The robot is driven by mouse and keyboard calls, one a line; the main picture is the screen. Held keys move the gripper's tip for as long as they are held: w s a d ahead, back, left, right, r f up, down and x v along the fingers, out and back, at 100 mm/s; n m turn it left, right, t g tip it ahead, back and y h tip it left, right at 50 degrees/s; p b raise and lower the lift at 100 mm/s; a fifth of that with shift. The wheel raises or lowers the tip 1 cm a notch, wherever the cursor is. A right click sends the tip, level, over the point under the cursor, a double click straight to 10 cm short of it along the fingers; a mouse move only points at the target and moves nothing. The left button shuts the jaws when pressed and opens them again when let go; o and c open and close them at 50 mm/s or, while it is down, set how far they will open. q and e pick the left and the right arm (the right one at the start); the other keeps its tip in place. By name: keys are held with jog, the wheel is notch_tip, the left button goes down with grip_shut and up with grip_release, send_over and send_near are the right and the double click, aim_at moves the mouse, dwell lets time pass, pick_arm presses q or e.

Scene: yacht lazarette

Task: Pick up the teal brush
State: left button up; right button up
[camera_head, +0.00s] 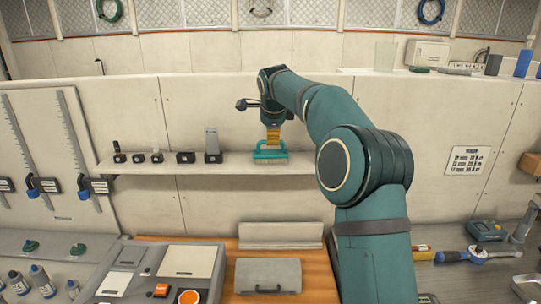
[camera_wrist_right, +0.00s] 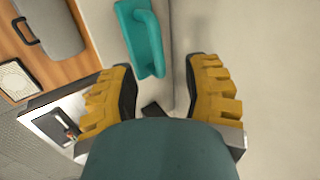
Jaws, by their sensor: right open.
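The teal brush (camera_head: 268,156) sits on the pale wall shelf (camera_head: 200,167), with its handle on top and a paler part below. My right gripper (camera_head: 272,141) is right above the brush in the head view, its yellow fingers pointing down and partly covering the handle. In the right wrist view the brush (camera_wrist_right: 143,38) lies beyond the fingertips, nearer the left finger. There my right gripper (camera_wrist_right: 160,76) is open, with no brush between its fingers. My left gripper is out of view.
Several small dark holders (camera_head: 186,157) stand left of the brush on the shelf. A grey case (camera_head: 268,276) lies on the wooden surface below. Tools lie on the right bench, including a blue-ended wrench (camera_head: 478,255).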

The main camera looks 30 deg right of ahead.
aim_at(271, 150)
jog(key=shift+x, duration=2.95)
jog(key=shift+s, duration=0.15)
jog(key=shift+o, duration=0.2)
grip_shut()
